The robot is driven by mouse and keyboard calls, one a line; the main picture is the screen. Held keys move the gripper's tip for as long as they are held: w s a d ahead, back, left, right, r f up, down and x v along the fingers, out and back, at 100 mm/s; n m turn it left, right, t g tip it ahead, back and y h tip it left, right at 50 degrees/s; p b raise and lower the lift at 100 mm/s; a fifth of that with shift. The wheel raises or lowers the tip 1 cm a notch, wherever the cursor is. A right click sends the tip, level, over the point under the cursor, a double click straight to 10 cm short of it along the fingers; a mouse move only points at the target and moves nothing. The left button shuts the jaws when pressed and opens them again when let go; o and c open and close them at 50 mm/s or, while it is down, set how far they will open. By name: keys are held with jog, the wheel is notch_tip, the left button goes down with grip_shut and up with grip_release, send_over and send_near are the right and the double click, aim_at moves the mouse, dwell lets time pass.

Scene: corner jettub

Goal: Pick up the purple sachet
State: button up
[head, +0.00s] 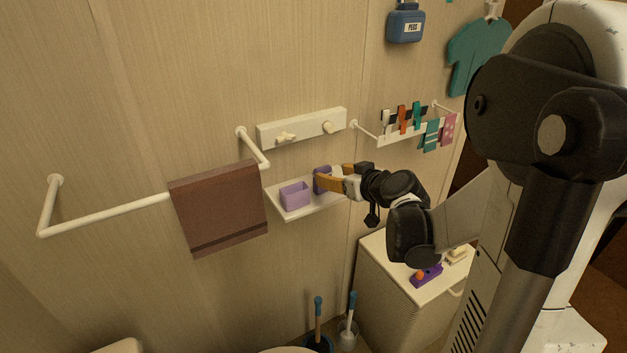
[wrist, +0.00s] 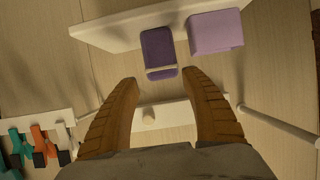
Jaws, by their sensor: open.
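The dark purple sachet (head: 321,183) stands on a small white wall shelf (head: 306,209), to the right of a lavender box (head: 294,196). In the wrist view the sachet (wrist: 159,50) lies ahead of and between my two brown fingers, with a pale band across it. My gripper (head: 336,174) is open beside the sachet in the head view, partly covering it. In the wrist view my gripper (wrist: 158,82) is empty between its fingertips, and the sachet appears just beyond them. I cannot tell whether a finger touches it.
The lavender box (wrist: 214,32) is close beside the sachet. A white peg rail (head: 302,128) is on the wall above the shelf. A brown towel (head: 218,208) hangs on a bar to the left. A cabinet (head: 391,292) stands below right, with a purple and orange item (head: 427,275) on top.

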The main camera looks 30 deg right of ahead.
aim_at(325, 173)
jog(key=b+x, duration=0.2)
jog(key=x, duration=0.4)
jog(key=shift+s+a+f, duration=0.1)
jog(key=shift+a+f, duration=0.05)
jog(key=shift+s, duration=0.1)
jog(key=shift+c, duration=0.9)
jog(key=c, duration=0.6)
